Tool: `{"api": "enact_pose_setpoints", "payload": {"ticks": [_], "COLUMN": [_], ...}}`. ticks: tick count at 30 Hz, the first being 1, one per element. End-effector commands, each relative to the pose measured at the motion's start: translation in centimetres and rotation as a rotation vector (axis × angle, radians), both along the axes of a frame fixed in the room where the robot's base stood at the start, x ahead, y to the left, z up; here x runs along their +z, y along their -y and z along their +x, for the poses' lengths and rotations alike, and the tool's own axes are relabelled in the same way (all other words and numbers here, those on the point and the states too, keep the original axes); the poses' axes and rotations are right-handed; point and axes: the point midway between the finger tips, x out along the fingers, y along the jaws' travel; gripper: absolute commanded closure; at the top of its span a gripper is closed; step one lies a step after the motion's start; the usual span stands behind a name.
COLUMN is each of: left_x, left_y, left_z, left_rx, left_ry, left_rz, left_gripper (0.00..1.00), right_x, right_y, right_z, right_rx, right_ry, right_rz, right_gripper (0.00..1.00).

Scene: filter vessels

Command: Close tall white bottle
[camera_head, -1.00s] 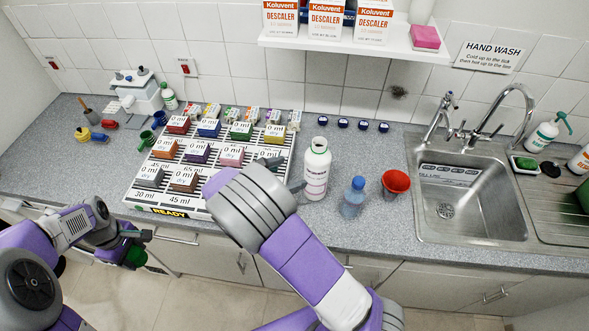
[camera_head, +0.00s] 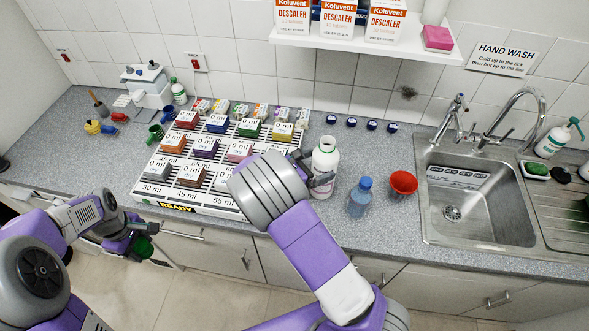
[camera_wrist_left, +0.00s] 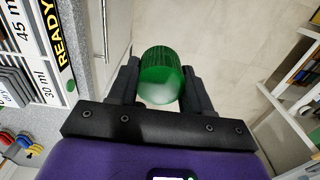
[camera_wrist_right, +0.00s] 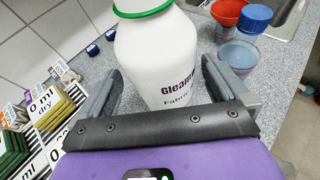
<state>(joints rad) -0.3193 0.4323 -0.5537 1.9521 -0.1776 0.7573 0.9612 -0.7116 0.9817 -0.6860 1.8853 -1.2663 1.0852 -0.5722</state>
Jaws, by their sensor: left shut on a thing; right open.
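The tall white bottle (camera_head: 323,165) stands upright on the counter, right of the tray. Its mouth is open, with a green ring at the neck; in the right wrist view its white body (camera_wrist_right: 160,62) stands between my open right fingers. My right gripper (camera_wrist_right: 160,90) is around the bottle, with no clear sign of squeezing it. A green ribbed cap (camera_wrist_left: 160,76) is held between the fingers of my left gripper (camera_wrist_left: 160,92), out in front of the counter edge. In the head view the left gripper (camera_head: 150,250) is at the lower left, well away from the bottle.
Small dark blue caps (camera_head: 351,123) line the back. The sink (camera_head: 455,205) is further right.

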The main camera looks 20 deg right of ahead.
Motion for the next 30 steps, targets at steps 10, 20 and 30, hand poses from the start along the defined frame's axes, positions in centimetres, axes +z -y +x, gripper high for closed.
{"api": "enact_pose_setpoints", "payload": {"ticks": [10,20,30], "left_x": [0.1,0.1,0.1], "left_y": [0.0,0.0,0.0], "left_z": [0.0,0.0,0.0], "left_rx": [0.0,0.0,0.0], "left_ry": [0.0,0.0,0.0], "left_rz": [0.0,0.0,0.0], "left_gripper": [0.79,0.79,0.79], "right_x": [-1.4,-1.3,-1.3], "right_y": [3.3,3.3,3.3], "right_z": [0.7,0.7,0.7], "right_rx": [0.0,0.0,0.0], "right_ry": [0.0,0.0,0.001], "right_rz": [0.0,0.0,0.0], "right_gripper": [0.0,0.06,0.58]}}
